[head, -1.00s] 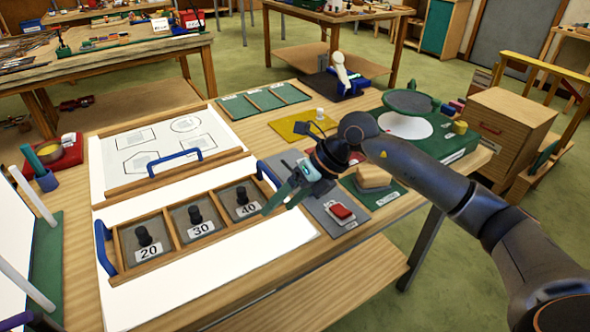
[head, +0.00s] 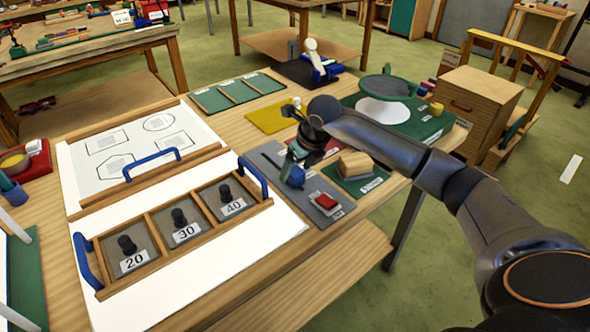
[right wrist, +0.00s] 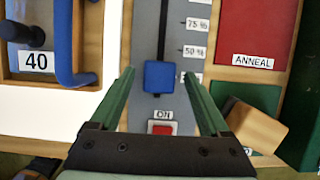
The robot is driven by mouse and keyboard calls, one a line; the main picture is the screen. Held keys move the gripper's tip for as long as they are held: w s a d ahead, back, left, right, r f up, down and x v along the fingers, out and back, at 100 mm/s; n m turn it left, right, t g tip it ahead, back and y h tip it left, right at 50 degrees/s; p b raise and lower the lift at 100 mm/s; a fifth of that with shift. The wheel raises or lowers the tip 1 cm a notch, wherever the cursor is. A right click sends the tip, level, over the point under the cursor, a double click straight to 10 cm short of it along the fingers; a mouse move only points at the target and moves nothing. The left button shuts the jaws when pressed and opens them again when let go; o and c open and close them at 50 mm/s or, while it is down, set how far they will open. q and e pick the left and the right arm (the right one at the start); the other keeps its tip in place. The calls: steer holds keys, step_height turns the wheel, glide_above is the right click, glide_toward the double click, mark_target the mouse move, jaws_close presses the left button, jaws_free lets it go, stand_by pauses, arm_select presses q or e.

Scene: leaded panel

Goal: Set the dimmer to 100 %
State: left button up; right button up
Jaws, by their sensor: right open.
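The dimmer is a grey panel (right wrist: 145,40) with a dark vertical slot and a blue slider knob (right wrist: 158,77). The knob sits near the lower end of the slot, below the 50 % and 75 % labels; the label beside it is partly hidden by a finger. A red ON switch (right wrist: 161,128) is below the knob. My right gripper (right wrist: 159,72) is open, with green fingers on either side of the knob and gaps visible on both sides. In the head view it points down over the grey panel (head: 272,157). My left gripper is not in view.
A wooden tray (head: 165,246) with blue handles and labels 20, 30 and 40 is left of the dimmer. A red ANNEAL panel (right wrist: 252,30) lies right of it. A tan block (head: 356,163) on a green board is close to the right finger.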

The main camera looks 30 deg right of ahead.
steer(key=shift+x, duration=0.9)
steer(key=shift+c, duration=0.2)
jaws_close()
steer(key=shift+w, duration=0.1)
stand_by(0.6)
